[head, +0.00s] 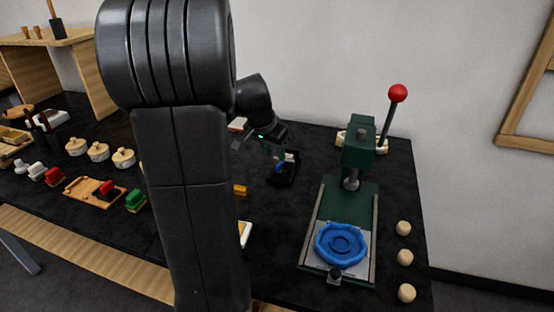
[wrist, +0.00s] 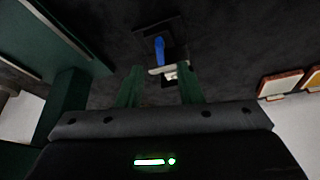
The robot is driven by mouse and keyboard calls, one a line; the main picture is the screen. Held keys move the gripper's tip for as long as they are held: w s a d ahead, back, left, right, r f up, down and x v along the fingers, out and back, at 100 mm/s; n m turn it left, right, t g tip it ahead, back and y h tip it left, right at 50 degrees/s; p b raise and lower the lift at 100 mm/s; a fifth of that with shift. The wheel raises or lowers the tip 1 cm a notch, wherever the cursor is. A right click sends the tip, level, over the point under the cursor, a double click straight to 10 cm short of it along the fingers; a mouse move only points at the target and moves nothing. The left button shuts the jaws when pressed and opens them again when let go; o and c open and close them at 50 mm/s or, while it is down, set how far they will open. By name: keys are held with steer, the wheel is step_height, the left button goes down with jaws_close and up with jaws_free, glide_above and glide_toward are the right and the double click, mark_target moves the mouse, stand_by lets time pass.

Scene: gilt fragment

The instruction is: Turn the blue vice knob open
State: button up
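The blue vice knob (wrist: 160,48) shows in the wrist view as a small upright blue bar on a dark vice (wrist: 178,32). It lies just beyond my fingertips, near the middle of the gap. In the head view the knob (head: 280,168) is a small blue patch on the black vice (head: 287,180), partly hidden by my gripper. My gripper (wrist: 159,80) has two green fingers spread apart with nothing held between them. I cannot tell whether a finger touches the vice. A pale piece (wrist: 169,69) shows between the fingers below the knob.
A green press (head: 359,155) with a red-balled lever and a blue round dish (head: 341,243) stands right of the vice. Wooden knobs (head: 404,257) line the right edge. A yellow block (head: 240,190) lies left of the vice. My arm hides the table's middle.

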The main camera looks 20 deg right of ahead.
mark_target(279, 164)
steer(key=v, duration=0.8)
steer(key=x, duration=1.3)
steer(key=shift+d+f, duration=0.15)
steer(key=shift+f, duration=0.2)
